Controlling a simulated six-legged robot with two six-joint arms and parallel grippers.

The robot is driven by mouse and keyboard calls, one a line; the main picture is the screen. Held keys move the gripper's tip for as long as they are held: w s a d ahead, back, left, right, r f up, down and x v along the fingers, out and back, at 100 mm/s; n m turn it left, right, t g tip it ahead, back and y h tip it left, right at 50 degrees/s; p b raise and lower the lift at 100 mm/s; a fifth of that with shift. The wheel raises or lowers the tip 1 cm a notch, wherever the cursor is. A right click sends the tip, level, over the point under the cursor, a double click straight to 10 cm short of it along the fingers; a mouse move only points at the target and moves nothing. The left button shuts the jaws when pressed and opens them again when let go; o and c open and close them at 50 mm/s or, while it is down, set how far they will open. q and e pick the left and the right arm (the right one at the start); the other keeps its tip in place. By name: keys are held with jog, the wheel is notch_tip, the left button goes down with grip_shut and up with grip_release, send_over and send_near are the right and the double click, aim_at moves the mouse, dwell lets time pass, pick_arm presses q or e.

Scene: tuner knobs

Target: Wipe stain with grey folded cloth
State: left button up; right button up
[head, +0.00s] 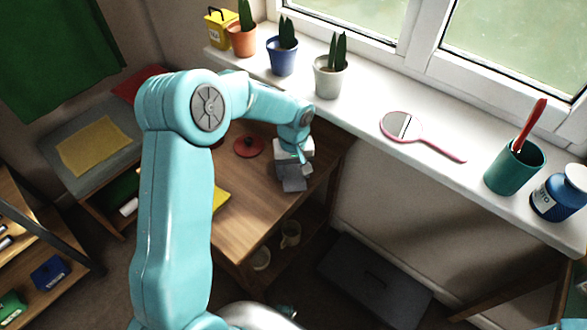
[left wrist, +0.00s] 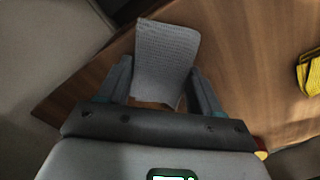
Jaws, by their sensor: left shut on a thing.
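My left gripper (head: 294,168) is over the wooden table (head: 250,185), near its right edge. It is shut on the grey folded cloth (head: 292,184), which shows just below the fingers. In the left wrist view the cloth (left wrist: 167,50) stands out between the two fingers (left wrist: 160,82), with the wood grain of the table behind it. I cannot tell whether the cloth touches the tabletop. No stain can be made out in either view; the arm, gripper and cloth cover part of the table. My right gripper does not show.
A red round object (head: 249,147) lies on the table left of the gripper. A yellow cloth (left wrist: 310,72) lies at the table's other side. The windowsill (head: 365,100) behind holds potted plants, a pink hand mirror (head: 400,125) and a teal cup (head: 514,168). Mugs (head: 290,235) stand on the shelf below.

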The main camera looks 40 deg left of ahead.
pick_arm(q)
jog(key=shift+f+b, duration=0.35)
jog(key=shift+f, duration=0.1)
jog(key=shift+a, duration=0.1)
